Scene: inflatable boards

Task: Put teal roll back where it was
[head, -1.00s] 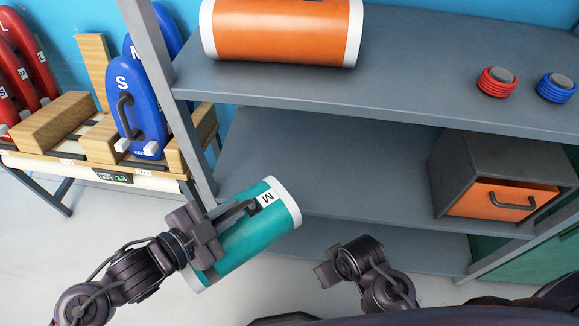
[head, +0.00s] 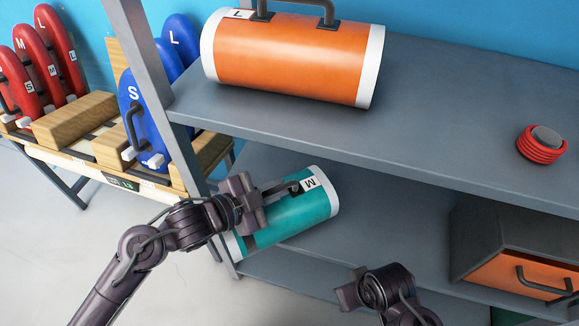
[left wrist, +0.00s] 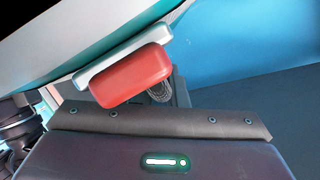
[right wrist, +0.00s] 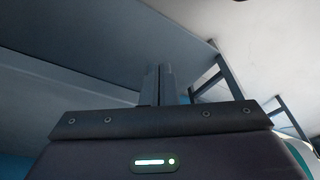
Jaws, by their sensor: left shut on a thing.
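The teal roll (head: 300,217) has white ends and an M label. In the head view it is tilted, its right end higher, in front of or over the left part of the middle shelf (head: 375,215). I cannot tell whether it touches the shelf. My left gripper (head: 262,200) is shut on its dark handle and hides part of its left side. The roll's teal and white surface (left wrist: 75,55) fills the upper left of the left wrist view. My right gripper (head: 347,297) is low in front of the shelves, empty; its fingers are together in the right wrist view (right wrist: 160,85).
An orange roll (head: 290,60) marked L lies on the top shelf (head: 430,115), with a red coil (head: 541,145) to its right. A grey box with an orange drawer (head: 520,265) stands on the middle shelf. A shelf post (head: 150,75) is close by. Left is a rack of blue (head: 145,115) and red boards (head: 35,60).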

